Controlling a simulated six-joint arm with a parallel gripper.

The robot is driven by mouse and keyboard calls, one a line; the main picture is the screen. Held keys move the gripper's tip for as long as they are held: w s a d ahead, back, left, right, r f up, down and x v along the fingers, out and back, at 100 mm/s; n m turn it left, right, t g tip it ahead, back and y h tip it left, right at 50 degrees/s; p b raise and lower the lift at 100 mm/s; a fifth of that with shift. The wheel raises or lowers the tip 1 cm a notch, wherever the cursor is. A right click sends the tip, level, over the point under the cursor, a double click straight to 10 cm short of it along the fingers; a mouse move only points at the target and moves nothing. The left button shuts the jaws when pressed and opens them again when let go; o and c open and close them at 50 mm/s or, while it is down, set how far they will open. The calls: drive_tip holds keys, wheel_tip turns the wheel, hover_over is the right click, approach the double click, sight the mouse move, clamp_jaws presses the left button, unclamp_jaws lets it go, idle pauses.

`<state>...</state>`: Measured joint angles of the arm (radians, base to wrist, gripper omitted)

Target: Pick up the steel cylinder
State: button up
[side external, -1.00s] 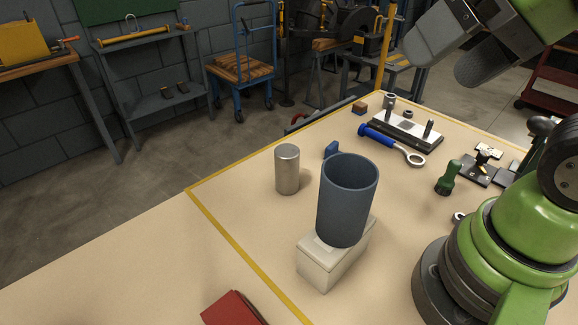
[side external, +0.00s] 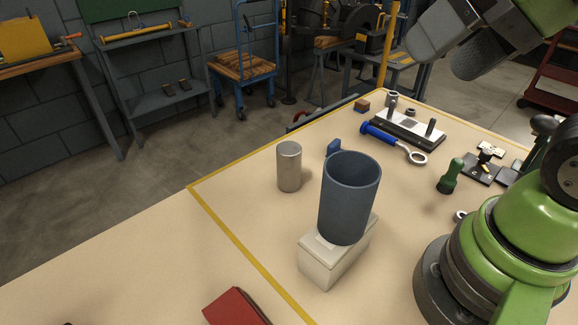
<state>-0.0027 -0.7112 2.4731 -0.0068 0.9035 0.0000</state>
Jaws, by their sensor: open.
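The steel cylinder (side external: 289,167) stands upright on the tan table, left of the blue-grey tube and apart from it. Its top is closed and smooth. My gripper (side external: 447,62) is at the top right, high above the table and far from the cylinder. Its two grey fingers are apart, with nothing seen between them. The upper part of my green arm is cut off by the picture edge.
An open blue-grey tube (side external: 349,200) stands on a pale block (side external: 334,260) just right of the cylinder. A blue-handled wrench (side external: 393,142), a plate with pins (side external: 408,127) and a green-handled tool (side external: 450,177) lie further right. A red object (side external: 236,308) is at the front. The table left of the cylinder is clear.

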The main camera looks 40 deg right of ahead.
drive_tip(key=w+g, duration=0.2)
drive_tip(key=w, duration=0.5)
drive_tip(key=n+g+h, duration=0.2)
drive_tip(key=g, duration=0.2)
hover_over(290, 149)
drive_tip(key=s, duration=0.1)
wheel_tip(290, 149, down, 14)
drive_tip(key=shift+r, duration=0.1)
drive_tip(key=shift+g, duration=0.5)
drive_tip(key=f, duration=0.5)
drive_tip(key=w+f, duration=0.1)
drive_tip(key=f, duration=0.1)
drive_tip(key=shift+f, duration=0.3)
drive_tip(key=shift+w+f, duration=0.2)
drive_tip(key=shift+f, duration=2.75)
clamp_jaws()
drive_tip(key=shift+r, duration=0.1)
